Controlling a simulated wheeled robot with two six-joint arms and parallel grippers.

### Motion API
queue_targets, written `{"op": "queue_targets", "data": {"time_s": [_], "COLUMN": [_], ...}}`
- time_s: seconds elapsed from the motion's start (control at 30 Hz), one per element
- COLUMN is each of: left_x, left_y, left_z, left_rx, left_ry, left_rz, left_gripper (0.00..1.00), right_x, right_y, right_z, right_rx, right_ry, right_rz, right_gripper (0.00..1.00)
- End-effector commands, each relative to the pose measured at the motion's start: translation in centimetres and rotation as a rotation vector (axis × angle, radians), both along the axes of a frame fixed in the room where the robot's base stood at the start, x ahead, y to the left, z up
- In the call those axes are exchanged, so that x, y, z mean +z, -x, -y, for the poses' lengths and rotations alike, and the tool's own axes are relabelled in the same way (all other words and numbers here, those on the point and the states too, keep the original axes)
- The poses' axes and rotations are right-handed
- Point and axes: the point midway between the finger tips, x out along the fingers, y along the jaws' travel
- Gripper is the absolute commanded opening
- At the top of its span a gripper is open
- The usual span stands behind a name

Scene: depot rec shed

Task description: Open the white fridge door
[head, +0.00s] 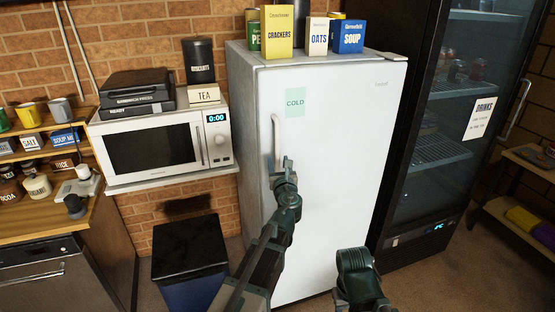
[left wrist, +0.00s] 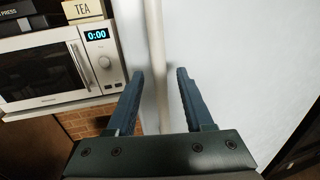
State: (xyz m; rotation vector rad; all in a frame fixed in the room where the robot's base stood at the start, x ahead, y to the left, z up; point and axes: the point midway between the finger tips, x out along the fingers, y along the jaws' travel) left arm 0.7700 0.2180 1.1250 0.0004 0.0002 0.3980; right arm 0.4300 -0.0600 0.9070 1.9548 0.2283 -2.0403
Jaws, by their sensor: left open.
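The white fridge (head: 340,130) stands in the middle of the head view, its door shut. A pale vertical handle (head: 276,132) runs along the door's left side, beside a green COLD note (head: 295,102). My left gripper (head: 278,162) is at the handle's lower part and hides some of it. In the left wrist view my left gripper (left wrist: 160,74) is open, with the handle (left wrist: 155,50) running between its two fingers. A gap shows on both sides, so the fingers do not grip it. Part of my right arm shows low in the head view, without visible fingers.
Boxes such as the SOUP box (head: 348,36) stand on the fridge. A microwave (head: 155,145) on a shelf is close to its left, above a dark bin (head: 188,248). A dark glass-door drinks cooler (head: 440,150) stands close to its right.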

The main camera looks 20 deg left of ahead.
Motion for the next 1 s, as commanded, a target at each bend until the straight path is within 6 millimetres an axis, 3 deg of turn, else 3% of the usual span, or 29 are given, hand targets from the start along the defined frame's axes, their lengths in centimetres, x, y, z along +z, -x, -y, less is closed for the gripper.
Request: {"op": "queue_targets", "data": {"time_s": [0.2, 0.57, 0.87, 1.0], "left_x": [0.0, 0.0, 0.0, 0.0], "left_y": [-2.0, -2.2, -2.2, -2.2], "left_z": [-0.8, -1.0, -0.9, -0.9], "left_rx": [0.0, 0.0, 0.0, 0.0], "left_ry": [0.0, 0.0, 0.0, 0.0], "left_rz": [0.0, 0.0, 0.0, 0.0], "left_gripper": [0.52, 0.52, 0.02, 0.0], "right_x": [0.0, 0.0, 0.0, 0.0], "right_y": [0.0, 0.0, 0.0, 0.0], "right_z": [0.0, 0.0, 0.0, 0.0], "right_rx": [0.0, 0.0, 0.0, 0.0], "right_ry": [0.0, 0.0, 0.0, 0.0], "right_rz": [0.0, 0.0, 0.0, 0.0], "right_gripper": [0.5, 0.5, 0.5, 0.5]}}
